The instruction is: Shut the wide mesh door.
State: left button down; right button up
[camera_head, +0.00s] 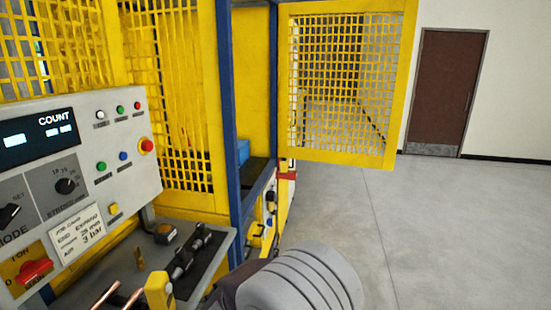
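The wide mesh door (394,85) is a yellow frame with yellow wire mesh. It stands swung open at the right of the machine, along a blue post (273,80), with the room's floor and wall showing through its mesh. The machine opening (254,100) to the left of that post is uncovered. Neither of my grippers shows in the head view. A grey rounded arm part, which looks like mine, is at the bottom centre, below and left of the door and apart from it.
A control panel (125,165) with buttons and a count display fills the left. Below it, a shelf holds a dark tool (190,255) and copper tubes (105,295). Yellow mesh guards (180,90) stand behind. Grey floor (430,235) is clear at right, before a brown room door (445,90).

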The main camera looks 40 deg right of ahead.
aim_at(410, 8)
jog(key=l+z, duration=0.3)
jog(key=i+l+z, duration=0.1)
jog(key=l+z, duration=0.25)
jog(key=i+l+z, duration=0.35)
jog(key=l+z, duration=0.15)
jog(key=i+l+z, duration=0.95)
jog(key=i+z, duration=0.5)
jog(key=i+l+u, duration=0.1)
jog(key=i, duration=0.35)
jog(key=i+l+u, duration=0.1)
jog(key=i+l, duration=0.15)
jog(key=i, duration=0.25)
jog(key=i+l+u, duration=0.1)
jog(key=i, duration=0.35)
jog(key=i+l+u, duration=0.1)
jog(key=u, duration=0.35)
jog(key=i+l+u, duration=0.25)
jog(key=u, duration=0.15)
jog(key=i+l+u, duration=0.2)
jog(key=u, duration=0.25)
jog(key=i+l+u, duration=0.1)
jog(key=l+u, duration=0.55)
jog(key=u, duration=0.2)
jog(key=l+u, duration=0.4)
jog(key=i+l+u, duration=0.1)
jog(key=l+u, duration=0.75)
jog(key=l, duration=0.2)
jog(key=i, duration=0.05)
